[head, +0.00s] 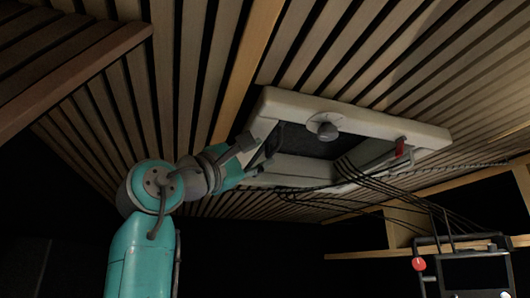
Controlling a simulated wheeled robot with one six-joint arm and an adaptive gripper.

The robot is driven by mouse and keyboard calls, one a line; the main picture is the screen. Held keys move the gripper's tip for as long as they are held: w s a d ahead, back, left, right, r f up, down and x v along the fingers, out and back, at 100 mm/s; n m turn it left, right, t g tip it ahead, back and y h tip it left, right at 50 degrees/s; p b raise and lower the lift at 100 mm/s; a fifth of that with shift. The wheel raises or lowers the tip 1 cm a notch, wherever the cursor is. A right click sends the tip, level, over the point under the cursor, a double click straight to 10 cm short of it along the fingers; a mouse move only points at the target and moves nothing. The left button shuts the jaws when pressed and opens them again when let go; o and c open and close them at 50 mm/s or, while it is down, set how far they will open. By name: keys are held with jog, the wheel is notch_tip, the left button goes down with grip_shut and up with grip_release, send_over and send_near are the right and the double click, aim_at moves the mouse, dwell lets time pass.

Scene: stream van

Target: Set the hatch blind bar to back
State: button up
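The roof hatch has a pale cream frame (365,112) set in the slatted ceiling. A dark panel or blind (310,143) covers part of its opening, with a pale grey area (305,168) along the lower edge. I cannot clearly make out the blind bar. A round grey knob (323,128) sits on the upper frame side, and a red handle (402,149) at the right end. My gripper (258,150) is at the hatch's left end, close to the frame. Its dark fingers blend into the dark opening, so I cannot tell whether it touches or holds anything.
Several black cables (385,188) hang from the hatch's lower side towards the right. A dark framed unit with a red button (419,264) stands at lower right. A wooden beam (75,75) crosses the upper left. The space below the hatch is dark.

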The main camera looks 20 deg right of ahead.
jog(key=v, duration=0.8)
jog(key=shift+a+f, duration=0.15)
jog(key=shift+a, duration=0.1)
jog(key=shift+s, duration=0.15)
